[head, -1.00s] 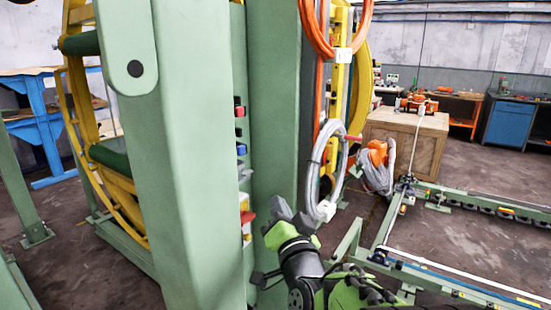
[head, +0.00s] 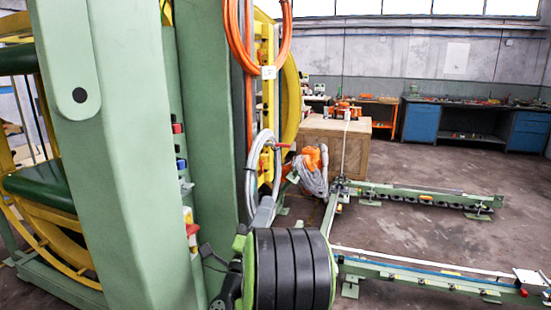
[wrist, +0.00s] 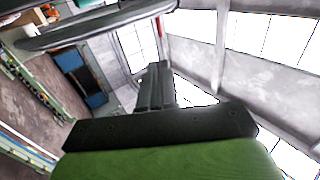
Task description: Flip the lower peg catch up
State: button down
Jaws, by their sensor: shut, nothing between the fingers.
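The lower peg (head: 283,145) is a small red piece sticking out to the right from the yellow upright. A grey hose coil (head: 250,185) hangs at it. Whether its catch is up or down is too small to tell. In the wrist view, a thin red piece (wrist: 159,27) shows beyond the fingertips, and a thick grey tube (wrist: 95,25) crosses the upper left. My gripper (head: 265,205) overlaps the bottom of the grey coil in the head view, below the peg; contact cannot be told. Its fingers (wrist: 155,75) are shut and empty in the wrist view.
An orange hose coil (head: 233,50) hangs higher on the yellow upright (head: 268,95). A green column (head: 130,150) stands close on the left. A wooden crate (head: 335,150) with a grey-and-orange bundle (head: 312,170) stands behind. Green floor rails (head: 420,195) lie to the right, with open floor between.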

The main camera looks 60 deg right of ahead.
aim_at(285, 146)
jog(key=p+x, duration=0.6)
jog(key=x, duration=0.7)
jog(key=shift+w+a+r+p, duration=0.1)
jog(key=shift+w+p, duration=0.05)
jog(key=shift+p, duration=0.15)
jog(key=shift+w+d+r, duration=0.15)
jog(key=shift+d+r, duration=0.05)
jog(key=shift+d, duration=0.25)
jog(key=shift+d, duration=0.1)
jog(key=shift+n+t+p, duration=0.5)
jog(key=shift+n+p, duration=0.05)
jog(key=shift+n, duration=0.05)
